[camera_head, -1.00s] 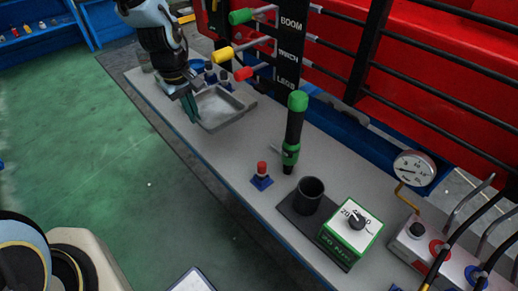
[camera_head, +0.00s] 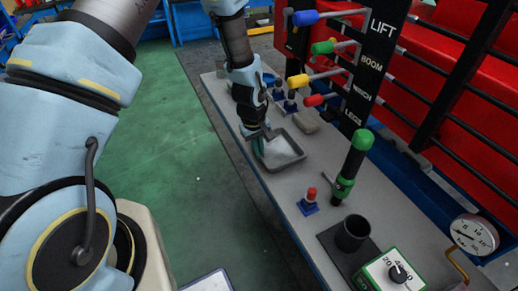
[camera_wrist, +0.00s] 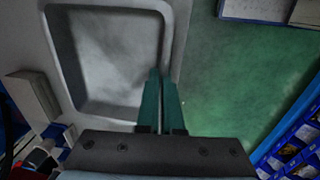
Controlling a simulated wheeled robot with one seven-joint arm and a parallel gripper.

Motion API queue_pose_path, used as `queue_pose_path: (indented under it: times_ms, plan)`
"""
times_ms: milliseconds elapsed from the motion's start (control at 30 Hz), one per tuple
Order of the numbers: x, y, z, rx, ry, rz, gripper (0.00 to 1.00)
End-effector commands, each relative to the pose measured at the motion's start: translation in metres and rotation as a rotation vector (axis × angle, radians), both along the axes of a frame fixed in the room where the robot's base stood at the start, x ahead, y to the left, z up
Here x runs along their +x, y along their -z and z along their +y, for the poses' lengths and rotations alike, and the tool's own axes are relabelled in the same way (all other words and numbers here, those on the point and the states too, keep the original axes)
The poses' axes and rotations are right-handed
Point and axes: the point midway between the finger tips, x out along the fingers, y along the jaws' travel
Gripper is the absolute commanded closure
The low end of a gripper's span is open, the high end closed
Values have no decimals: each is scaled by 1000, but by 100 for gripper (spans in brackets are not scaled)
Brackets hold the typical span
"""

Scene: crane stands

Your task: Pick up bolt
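My gripper (camera_head: 259,146) points down at the near left edge of a shallow grey tray (camera_head: 300,147). In the wrist view, its two teal fingers (camera_wrist: 160,76) lie close together, with only a thin dark line between them and nothing seen held. The fingertips are over the right rim of the tray (camera_wrist: 59,60), whose floor looks empty. I cannot make out a loose bolt for certain. A small red-topped piece (camera_head: 310,194) stands upright on a blue base on the bench, apart from my gripper.
A black and green upright tool (camera_head: 352,165) stands on the grey bench, with a black cup (camera_head: 351,233) and a dial box (camera_head: 393,274) nearer. Coloured levers stick out above the bench behind the tray. Green floor (camera_head: 165,140) is open to the left.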

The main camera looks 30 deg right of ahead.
Motion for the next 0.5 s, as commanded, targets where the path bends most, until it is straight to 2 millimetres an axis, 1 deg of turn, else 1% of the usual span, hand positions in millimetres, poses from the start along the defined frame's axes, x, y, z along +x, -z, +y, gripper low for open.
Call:
queue_pose_path:
  times_ms: [233, 333, 500]
  plan:
    - [0, 1, 0, -1, 0, -1, 100]
    - [0, 4, 0, -1, 0, 0, 100]
    - [0, 3, 0, 0, -1, 0, 80]
